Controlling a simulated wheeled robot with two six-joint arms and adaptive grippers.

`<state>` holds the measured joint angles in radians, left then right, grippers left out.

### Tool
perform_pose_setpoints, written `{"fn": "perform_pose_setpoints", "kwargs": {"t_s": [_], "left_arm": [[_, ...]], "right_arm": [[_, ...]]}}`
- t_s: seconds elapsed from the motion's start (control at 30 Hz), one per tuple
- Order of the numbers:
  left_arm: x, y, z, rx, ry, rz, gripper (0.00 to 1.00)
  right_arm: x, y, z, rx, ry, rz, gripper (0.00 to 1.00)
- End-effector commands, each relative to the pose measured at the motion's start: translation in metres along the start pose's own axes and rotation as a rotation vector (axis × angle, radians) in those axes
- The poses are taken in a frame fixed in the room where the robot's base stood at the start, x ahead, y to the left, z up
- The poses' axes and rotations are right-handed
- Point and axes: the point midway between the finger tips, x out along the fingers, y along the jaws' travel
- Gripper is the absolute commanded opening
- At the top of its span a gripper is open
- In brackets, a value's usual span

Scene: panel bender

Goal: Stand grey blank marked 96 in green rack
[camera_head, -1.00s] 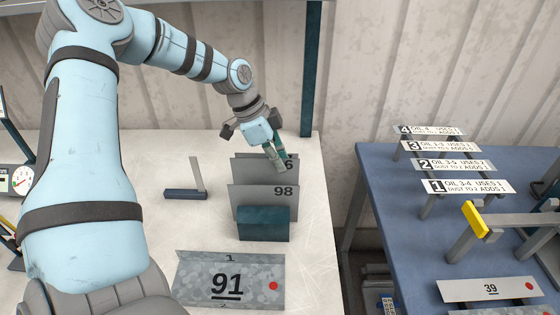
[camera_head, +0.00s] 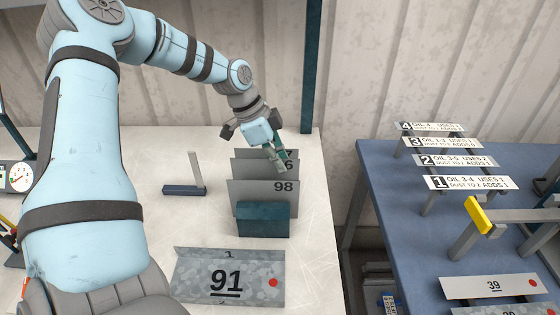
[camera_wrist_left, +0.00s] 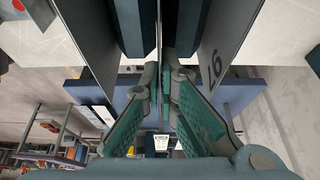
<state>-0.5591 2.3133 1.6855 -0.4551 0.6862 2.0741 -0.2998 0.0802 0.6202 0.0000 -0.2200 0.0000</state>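My left gripper (camera_head: 278,158) comes down from above onto a grey blank whose visible digit is a 6 (camera_head: 289,166); a finger covers the digit before it. In the left wrist view the green fingers (camera_wrist_left: 165,78) close around a thin plate seen edge-on. This blank stands upright behind the grey blank marked 98 (camera_head: 250,192), with another grey plate (camera_head: 243,155) behind. A dark teal-green block (camera_head: 263,219), seemingly part of the rack, stands in front of the 98 blank. The lower edge of the held blank is hidden. My right gripper is out of view.
A grey sheet marked 91 (camera_head: 226,281) lies in front on the pale table (camera_head: 140,160). A small dark base with an upright (camera_head: 185,190) stands left of the blanks. Numbered signs (camera_head: 471,183) and a yellow-ended bar (camera_head: 478,216) stand on the blue table (camera_head: 385,190) at right.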

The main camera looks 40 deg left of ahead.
Motion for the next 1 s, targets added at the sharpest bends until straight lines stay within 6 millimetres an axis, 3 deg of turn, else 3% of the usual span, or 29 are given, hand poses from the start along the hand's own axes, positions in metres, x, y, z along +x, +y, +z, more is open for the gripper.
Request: {"fn": "perform_pose_setpoints", "kwargs": {"t_s": [0.7, 0.87, 1.0], "left_arm": [[0.014, 0.0, 0.006, 0.0, 0.0, 0.0, 0.0], [0.013, 0.0, 0.005, 0.0, 0.0, 0.0, 0.27], [0.013, 0.0, 0.005, 0.0, 0.0, 0.0, 0.28]], "right_arm": [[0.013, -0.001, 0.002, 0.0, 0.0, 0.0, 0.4], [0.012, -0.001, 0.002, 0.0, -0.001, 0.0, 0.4], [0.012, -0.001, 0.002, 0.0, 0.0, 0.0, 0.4]]}}
